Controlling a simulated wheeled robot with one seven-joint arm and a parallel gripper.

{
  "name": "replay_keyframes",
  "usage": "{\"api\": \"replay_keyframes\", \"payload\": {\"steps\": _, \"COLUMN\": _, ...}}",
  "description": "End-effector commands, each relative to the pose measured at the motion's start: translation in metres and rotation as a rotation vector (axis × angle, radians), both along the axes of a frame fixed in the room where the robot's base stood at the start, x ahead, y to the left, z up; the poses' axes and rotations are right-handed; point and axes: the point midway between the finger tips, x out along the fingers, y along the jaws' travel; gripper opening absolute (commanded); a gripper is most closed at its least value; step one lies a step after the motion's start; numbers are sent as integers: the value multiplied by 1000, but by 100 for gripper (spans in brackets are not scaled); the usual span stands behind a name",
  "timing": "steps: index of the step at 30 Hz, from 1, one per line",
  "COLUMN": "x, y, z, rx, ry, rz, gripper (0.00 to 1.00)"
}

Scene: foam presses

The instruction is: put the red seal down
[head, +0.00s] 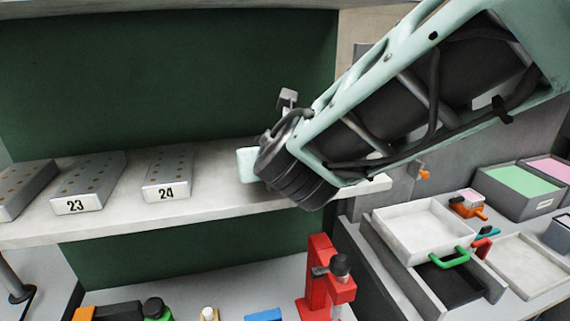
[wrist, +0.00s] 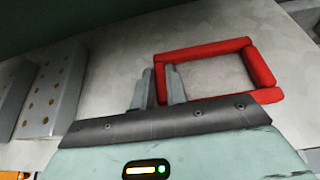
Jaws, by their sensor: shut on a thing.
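The red seal (wrist: 205,54) is a rectangular red frame, open in the middle, in the wrist view. My gripper (wrist: 160,75) is shut on its left side, one grey finger on each side of the red bar. The seal lies flat over the pale shelf, which also shows through its opening. I cannot tell whether it touches the shelf or hangs just above it. In the head view my arm hides the seal and the fingers.
The shelf (head: 223,194) carries metal blocks marked 23 (head: 90,183) and 24 (head: 168,175) on the left. A red press (head: 318,275) stands below. Shelf surface around the seal looks clear.

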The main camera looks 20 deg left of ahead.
Motion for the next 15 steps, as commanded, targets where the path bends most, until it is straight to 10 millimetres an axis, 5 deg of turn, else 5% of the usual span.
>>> {"api": "replay_keyframes", "payload": {"steps": 11, "x": -3, "y": -1, "z": -3, "rx": 1, "ry": -2, "rz": 2, "gripper": 0}}
{"api": "replay_keyframes", "payload": {"steps": 12, "x": -3, "y": -1, "z": -3, "rx": 0, "ry": -1, "rz": 2, "gripper": 17}}
{"api": "replay_keyframes", "payload": {"steps": 15, "x": -3, "y": -1, "z": -2, "rx": 0, "ry": -1, "rz": 2, "gripper": 36}}
